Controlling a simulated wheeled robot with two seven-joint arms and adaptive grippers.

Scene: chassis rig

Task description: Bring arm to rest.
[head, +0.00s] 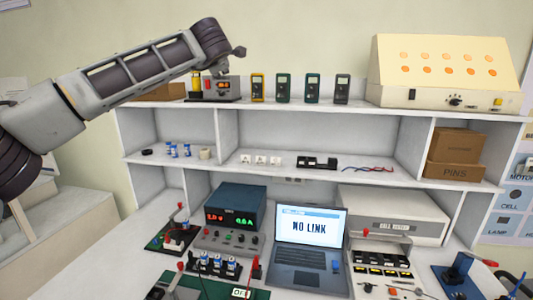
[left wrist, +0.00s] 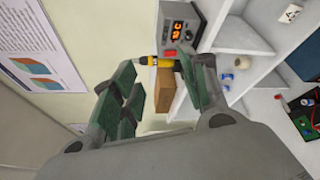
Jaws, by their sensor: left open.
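My left arm (head: 140,70) reaches in from the left in the head view, raised in front of the wall and the upper shelf. Its far end is near the small device at the shelf's left end, and the fingers are mostly hidden there. In the left wrist view my left gripper (left wrist: 157,78) is open, its green-padded fingers apart. A yellow cylinder (left wrist: 160,62) shows beyond the fingertips, partly covered by them; I cannot tell how far off it is. My right gripper is not in view.
The upper shelf (head: 370,108) holds the device (head: 222,88), several meters (head: 284,88) and a cream panel box (head: 445,70). Bare wall (head: 300,35) is above the meters.

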